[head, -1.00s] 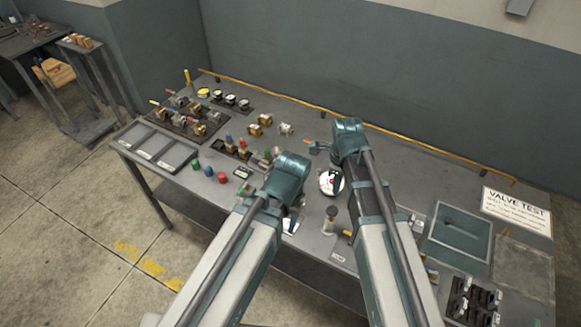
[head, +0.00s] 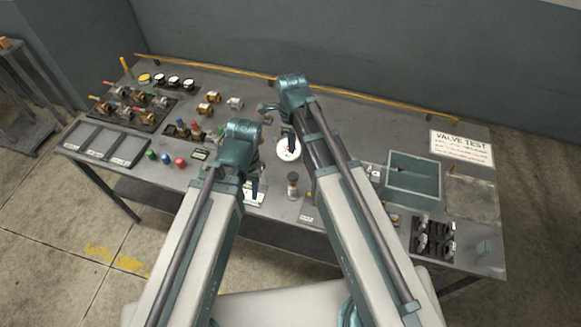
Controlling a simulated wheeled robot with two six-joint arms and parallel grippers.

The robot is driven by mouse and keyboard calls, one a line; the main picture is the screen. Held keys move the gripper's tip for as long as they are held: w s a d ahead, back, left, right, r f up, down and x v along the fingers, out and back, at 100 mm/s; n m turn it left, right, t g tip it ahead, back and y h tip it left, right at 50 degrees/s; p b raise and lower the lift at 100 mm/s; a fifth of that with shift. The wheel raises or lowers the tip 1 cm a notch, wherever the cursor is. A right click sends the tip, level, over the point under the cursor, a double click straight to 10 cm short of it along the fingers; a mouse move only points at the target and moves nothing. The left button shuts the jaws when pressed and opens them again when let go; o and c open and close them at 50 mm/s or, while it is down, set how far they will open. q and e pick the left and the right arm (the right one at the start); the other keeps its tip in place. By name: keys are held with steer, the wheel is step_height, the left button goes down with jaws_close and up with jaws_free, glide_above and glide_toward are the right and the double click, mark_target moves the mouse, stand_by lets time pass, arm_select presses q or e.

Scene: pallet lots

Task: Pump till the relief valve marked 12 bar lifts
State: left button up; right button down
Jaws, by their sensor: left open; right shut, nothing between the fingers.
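A round white dial gauge (head: 288,155) lies mid-bench, partly covered by my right gripper. My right gripper (head: 291,146) is shut and empty, its dark blue fingers pointing down in front of the dial. My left gripper (head: 254,192) is open and empty, left of the dial above a small white label (head: 255,201). A small dark-topped brass fitting (head: 292,184) stands upright just below the dial. Several brass valves with coloured handles (head: 125,102) sit in a dark rack at the left. The pump and any 12 bar marking cannot be made out; my arms hide part of the bench.
A white VALVE TEST sign (head: 461,148) and an open teal tray (head: 413,188) are at the right, with a rack of black parts (head: 433,238) in front. Grey bins (head: 105,145) and several coloured caps (head: 166,159) are at the left. A yellow pipe (head: 210,66) runs along the back.

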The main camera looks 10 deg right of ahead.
mark_target(292, 177)
steer(key=shift+f, duration=0.1)
step_height(292, 177, down, 14)
steer(key=b, duration=1.4)
steer(key=shift+d, duration=0.1)
step_height(292, 177, down, 4)
steer(key=b, duration=0.4)
steer(key=shift+s+r, duration=0.1)
steer(key=shift+r, duration=0.1)
steer(key=shift+s+r, duration=0.1)
